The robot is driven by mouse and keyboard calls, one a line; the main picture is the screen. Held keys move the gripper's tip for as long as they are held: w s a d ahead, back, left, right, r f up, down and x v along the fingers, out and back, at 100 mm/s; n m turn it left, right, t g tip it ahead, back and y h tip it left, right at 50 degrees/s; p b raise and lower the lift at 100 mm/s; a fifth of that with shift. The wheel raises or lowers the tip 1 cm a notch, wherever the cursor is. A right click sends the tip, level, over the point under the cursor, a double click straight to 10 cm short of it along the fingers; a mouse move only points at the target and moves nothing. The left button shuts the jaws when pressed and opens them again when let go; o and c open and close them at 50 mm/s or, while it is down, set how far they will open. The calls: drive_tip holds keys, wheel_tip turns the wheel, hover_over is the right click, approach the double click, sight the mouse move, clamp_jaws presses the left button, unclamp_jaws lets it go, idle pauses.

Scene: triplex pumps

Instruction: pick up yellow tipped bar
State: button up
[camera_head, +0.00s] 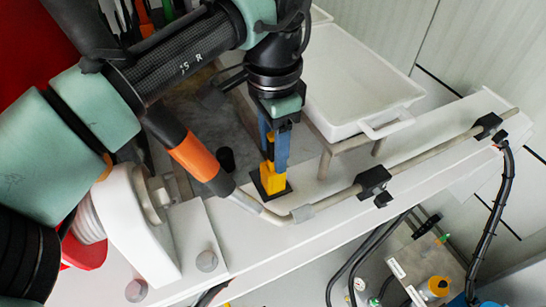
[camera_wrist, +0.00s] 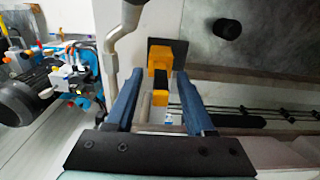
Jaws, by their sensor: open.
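The yellow tipped bar (camera_head: 269,181) stands on a dark square base on the white ledge in the head view. In the wrist view the bar (camera_wrist: 159,60) shows yellow parts with a black part between them. My gripper (camera_head: 276,162) points down at the bar from above, with its blue fingers at the bar's upper end. In the wrist view my gripper (camera_wrist: 160,82) is open, one finger on each side of the bar. I cannot tell whether either finger touches it. The fingers hide part of the bar in the head view.
A grey pipe (camera_head: 335,198) with black clamps runs along the ledge close to the bar. A white tub (camera_head: 357,128) stands behind it. A dark cylinder (camera_head: 226,160) is to the left; it also shows in the wrist view (camera_wrist: 228,29). Machinery (camera_wrist: 50,88) lies left in the wrist view.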

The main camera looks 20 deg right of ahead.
drive_tip(key=shift+f, duration=0.5)
clamp_jaws()
idle(1.1)
